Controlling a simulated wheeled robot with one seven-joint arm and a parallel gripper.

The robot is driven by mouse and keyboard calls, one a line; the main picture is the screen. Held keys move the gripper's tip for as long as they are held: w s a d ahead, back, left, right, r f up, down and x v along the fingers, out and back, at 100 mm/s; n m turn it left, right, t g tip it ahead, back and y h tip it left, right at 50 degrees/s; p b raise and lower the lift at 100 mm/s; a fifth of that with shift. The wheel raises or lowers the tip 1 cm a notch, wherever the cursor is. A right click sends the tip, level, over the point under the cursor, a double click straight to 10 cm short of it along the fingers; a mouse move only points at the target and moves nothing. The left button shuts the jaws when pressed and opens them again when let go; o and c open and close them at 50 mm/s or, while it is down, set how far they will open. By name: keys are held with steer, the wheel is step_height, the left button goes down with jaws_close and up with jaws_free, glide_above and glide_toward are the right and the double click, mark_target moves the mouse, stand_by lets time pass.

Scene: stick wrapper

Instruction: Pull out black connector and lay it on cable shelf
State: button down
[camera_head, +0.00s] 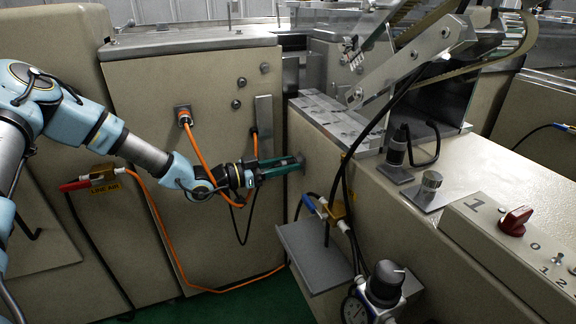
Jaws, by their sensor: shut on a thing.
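My gripper (285,166) reaches in from the left with teal fingers pointing right. Its fingertips are at the beige side face of the machine, beside a round socket-like spot (301,160). The fingers are shut on what appears to be the black connector, which they almost wholly hide. I cannot tell whether it is still seated in the machine. A thin black cable (242,238) hangs in a loop below my gripper. The cable shelf (312,252) is a grey metal plate on the machine's side, below and right of my gripper. Its left part is bare.
A blue-ended brass valve (332,209) and black cables stand above the shelf. A regulator with a gauge (357,303) is at its front right. A red-handled valve (87,182) is at left.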

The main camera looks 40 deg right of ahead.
steer(key=c, duration=0.6)
jaws_free()
steer(key=shift+w+a, duration=0.2)
steer(key=shift+a, duration=0.35)
jaws_close()
steer(key=shift+w+a, duration=0.1)
steer(key=shift+a, duration=0.05)
stand_by(0.3)
steer(key=shift+w+a, duration=0.25)
steer(key=shift+a, duration=0.4)
steer(key=shift+w+a, duration=0.1)
steer(key=shift+a, duration=0.2)
